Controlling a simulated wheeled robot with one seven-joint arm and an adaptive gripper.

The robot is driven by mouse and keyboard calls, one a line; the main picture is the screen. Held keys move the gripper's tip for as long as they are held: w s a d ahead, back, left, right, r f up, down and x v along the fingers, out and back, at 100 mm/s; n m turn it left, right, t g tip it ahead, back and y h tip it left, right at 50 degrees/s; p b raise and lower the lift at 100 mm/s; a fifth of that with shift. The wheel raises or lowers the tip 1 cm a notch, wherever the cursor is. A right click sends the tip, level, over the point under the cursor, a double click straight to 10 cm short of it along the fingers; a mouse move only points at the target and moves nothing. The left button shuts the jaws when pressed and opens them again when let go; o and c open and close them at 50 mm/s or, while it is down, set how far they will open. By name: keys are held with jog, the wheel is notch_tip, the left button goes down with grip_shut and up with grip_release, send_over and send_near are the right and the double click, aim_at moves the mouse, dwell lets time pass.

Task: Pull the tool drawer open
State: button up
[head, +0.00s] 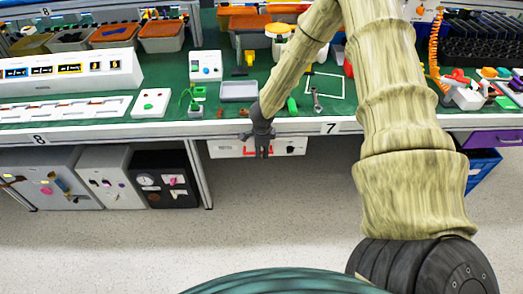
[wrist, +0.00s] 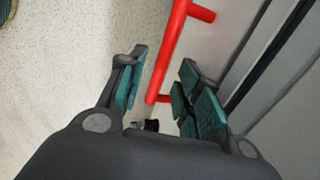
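The tool drawer (head: 287,145) is a white front under the green bench, with a red bar handle. Its red handle (wrist: 171,50) shows large in the wrist view and runs between the two fingers of my gripper (wrist: 158,92). The fingers have teal pads and stand apart on either side of the handle, with gaps visible. In the head view my gripper (head: 264,150) hangs in front of the drawer and hides part of the handle. The drawer front looks level with the bench edge; I cannot tell whether it is slightly out.
The green workbench (head: 330,85) above carries bins, tools and control boxes. Grey and black cabinets (head: 103,175) stand below at the left. A purple drawer (head: 495,138) and blue bin (head: 482,168) are at the right. The speckled floor (head: 260,215) in front is clear.

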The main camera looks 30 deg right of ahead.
jog(key=shift+w+f, duration=0.1)
jog(key=shift+f, duration=0.25)
grip_shut()
